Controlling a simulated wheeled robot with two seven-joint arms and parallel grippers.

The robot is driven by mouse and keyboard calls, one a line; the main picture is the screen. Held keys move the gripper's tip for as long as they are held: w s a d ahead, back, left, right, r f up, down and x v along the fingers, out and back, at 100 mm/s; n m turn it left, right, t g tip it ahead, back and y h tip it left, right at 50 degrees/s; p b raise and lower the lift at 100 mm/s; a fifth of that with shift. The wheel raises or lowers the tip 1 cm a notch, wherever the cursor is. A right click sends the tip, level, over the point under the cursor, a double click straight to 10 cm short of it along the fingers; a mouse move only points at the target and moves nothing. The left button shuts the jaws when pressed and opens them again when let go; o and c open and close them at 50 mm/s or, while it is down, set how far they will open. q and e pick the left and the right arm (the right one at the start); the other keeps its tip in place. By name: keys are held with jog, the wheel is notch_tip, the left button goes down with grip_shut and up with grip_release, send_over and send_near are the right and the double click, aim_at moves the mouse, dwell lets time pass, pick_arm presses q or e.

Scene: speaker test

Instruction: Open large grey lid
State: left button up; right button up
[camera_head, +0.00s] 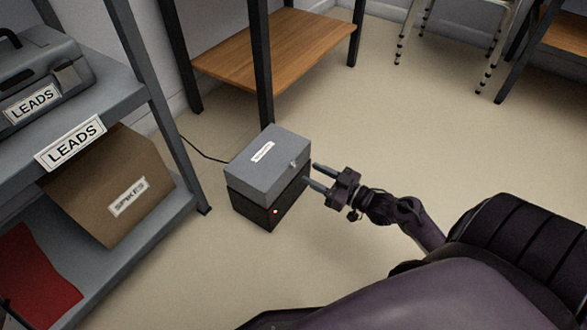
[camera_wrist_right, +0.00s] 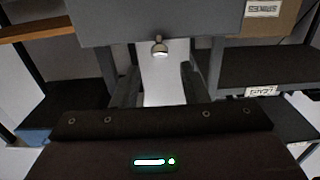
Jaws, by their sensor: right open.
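The large grey lid (camera_head: 264,178) sits closed on a black box (camera_head: 253,208) on the floor, with a white label on top. A small silver knob (camera_head: 293,163) is on its right-hand side. My right gripper (camera_head: 313,175) is open and empty, its two fingers pointing at the lid's knob side. In the wrist view the lid (camera_wrist_right: 100,22) fills the top, and the knob (camera_wrist_right: 160,47) hangs in line with the gap between my fingers, apart from them. My left gripper is not in view.
A grey metal shelf (camera_head: 95,112) on the left holds a grey case (camera_head: 40,75) and a brown box (camera_head: 110,185) labelled SPIKES. A wooden-shelved rack (camera_head: 280,45) stands behind the black box. A cable runs behind the box. Floor to the right is clear.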

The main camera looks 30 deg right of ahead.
aim_at(296, 165)
jog(key=b+x, duration=0.4)
jog(key=x, duration=0.3)
jog(key=shift+w, duration=0.25)
jog(key=shift+a, duration=0.1)
grip_shut()
